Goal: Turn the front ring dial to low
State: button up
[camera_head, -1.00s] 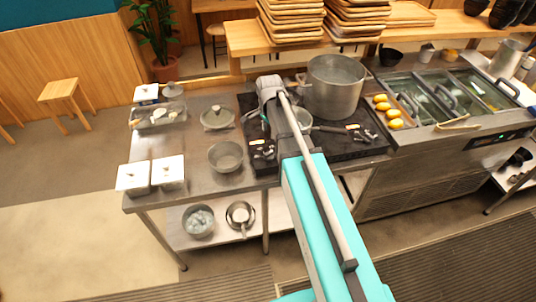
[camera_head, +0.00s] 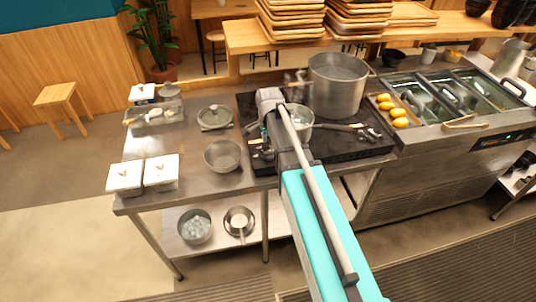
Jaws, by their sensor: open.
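My gripper (camera_head: 263,131) is open and points down over the left part of the stove, close above the left knobs. My arm hides most of it and the stove's middle front. Contact with a knob cannot be made out.
A large steel pot (camera_head: 337,92) stands at the back of the stove, with a smaller pan (camera_head: 299,114) beside my arm. Yellow food (camera_head: 398,112) lies right.

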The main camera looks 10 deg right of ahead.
aim_at(269, 151)
jog(key=shift+f+b, duration=1.75)
jog(key=shift+f, duration=0.25)
grip_shut()
